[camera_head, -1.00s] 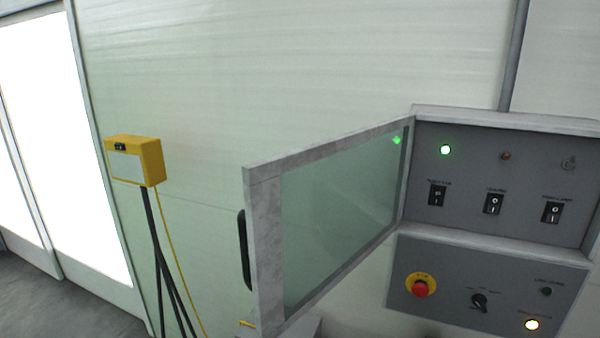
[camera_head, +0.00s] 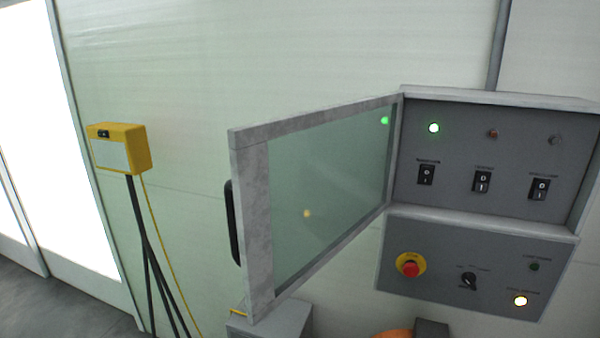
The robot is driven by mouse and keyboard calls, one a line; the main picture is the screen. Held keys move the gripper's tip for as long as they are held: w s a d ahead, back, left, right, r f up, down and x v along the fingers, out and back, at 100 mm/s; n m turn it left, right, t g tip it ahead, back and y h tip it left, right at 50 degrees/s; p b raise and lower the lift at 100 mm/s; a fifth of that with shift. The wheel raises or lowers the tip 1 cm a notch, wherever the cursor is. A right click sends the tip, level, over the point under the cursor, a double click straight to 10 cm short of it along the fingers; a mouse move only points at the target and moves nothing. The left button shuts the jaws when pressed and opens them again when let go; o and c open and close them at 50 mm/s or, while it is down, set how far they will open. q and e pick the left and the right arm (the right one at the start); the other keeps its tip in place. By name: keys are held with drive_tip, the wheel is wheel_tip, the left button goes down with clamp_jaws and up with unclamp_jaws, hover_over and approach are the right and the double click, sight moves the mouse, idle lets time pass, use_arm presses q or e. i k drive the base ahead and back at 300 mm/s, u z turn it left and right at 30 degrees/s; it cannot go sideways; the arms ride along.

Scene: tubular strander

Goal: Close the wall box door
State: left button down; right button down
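The wall box (camera_head: 457,208) is on the wall at the right, with a grey panel of switches and lamps. Its glazed door (camera_head: 335,185) stands wide open, hinged at the box's left edge and swung out to the left. The door has a light metal frame and a greenish clear pane. A black handle (camera_head: 232,222) is on the outer face near the free edge. Neither of my grippers is in the head view.
Below the box is a sloped panel (camera_head: 450,285) with a red stop button (camera_head: 410,268), a knob and lamps. A yellow box (camera_head: 120,150) on a dark stand is at the left. A grey block (camera_head: 275,322) and an orange object (camera_head: 395,334) show at the bottom edge.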

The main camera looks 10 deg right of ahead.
sight(248, 201)
drive_tip(key=u, duration=1.75)
drive_tip(key=i, duration=1.3)
drive_tip(key=z, duration=3.65)
drive_tip(key=i, duration=0.5)
drive_tip(key=u, duration=0.75)
drive_tip(key=k, duration=0.55)
drive_tip(key=z, duration=1)
